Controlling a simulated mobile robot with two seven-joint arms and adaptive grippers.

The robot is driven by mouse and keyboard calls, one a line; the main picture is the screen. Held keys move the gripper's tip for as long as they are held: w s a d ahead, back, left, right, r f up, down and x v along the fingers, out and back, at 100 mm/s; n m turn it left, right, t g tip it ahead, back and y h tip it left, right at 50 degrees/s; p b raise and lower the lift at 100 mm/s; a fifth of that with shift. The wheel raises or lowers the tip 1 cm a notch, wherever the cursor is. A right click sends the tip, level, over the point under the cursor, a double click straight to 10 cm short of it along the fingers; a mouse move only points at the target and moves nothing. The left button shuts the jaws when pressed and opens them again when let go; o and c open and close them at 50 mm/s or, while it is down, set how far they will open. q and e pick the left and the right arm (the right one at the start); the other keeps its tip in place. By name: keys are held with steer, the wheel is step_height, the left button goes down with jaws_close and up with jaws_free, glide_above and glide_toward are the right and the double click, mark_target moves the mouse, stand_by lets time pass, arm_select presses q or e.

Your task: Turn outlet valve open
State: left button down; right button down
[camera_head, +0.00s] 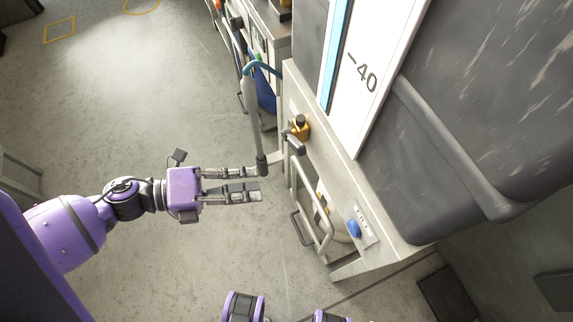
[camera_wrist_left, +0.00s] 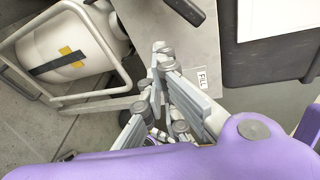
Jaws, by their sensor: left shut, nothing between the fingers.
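A yellow valve (camera_head: 299,127) with a dark top and a grey part beside it sits on the upper side of the pale cabinet (camera_head: 345,180). A blue knob (camera_head: 354,228) sits on a small panel lower on the same cabinet. I cannot tell which of them is the outlet valve. My left gripper (camera_head: 258,183) is shut and empty, left of the cabinet and apart from both. In the left wrist view the left fingers (camera_wrist_left: 162,72) show in front of the cabinet panel, near a label reading FILL (camera_wrist_left: 202,78) and a dark lever (camera_wrist_left: 186,10).
A white container (camera_wrist_left: 62,45) with a yellow and black mark stands inside a tubular metal frame (camera_wrist_left: 105,90). A grey hose or pole (camera_head: 254,125) rises near my left fingertips. A large dark tank (camera_head: 450,120) overhangs the right. Floor on the left is clear.

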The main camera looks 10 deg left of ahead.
mark_target(293, 142)
arm_select(q)
steer(key=w+d+m, duration=0.6)
steer(key=d+m, duration=0.1)
steer(key=m, duration=0.2)
steer(key=shift+f+y, duration=0.25)
steer(key=shift+y, duration=0.05)
arm_select(e)
steer(key=shift+w+r, duration=0.1)
steer(key=shift+r, duration=0.1)
arm_select(q)
steer(key=shift+w, duration=0.1)
arm_select(e)
steer(key=shift+w+a, duration=0.1)
steer(key=shift+w, duration=0.25)
arm_select(q)
steer(key=shift+r+p, duration=0.1)
steer(key=shift+p, duration=0.2)
arm_select(e)
steer(key=shift+w+r, duration=0.1)
steer(key=shift+r, duration=0.05)
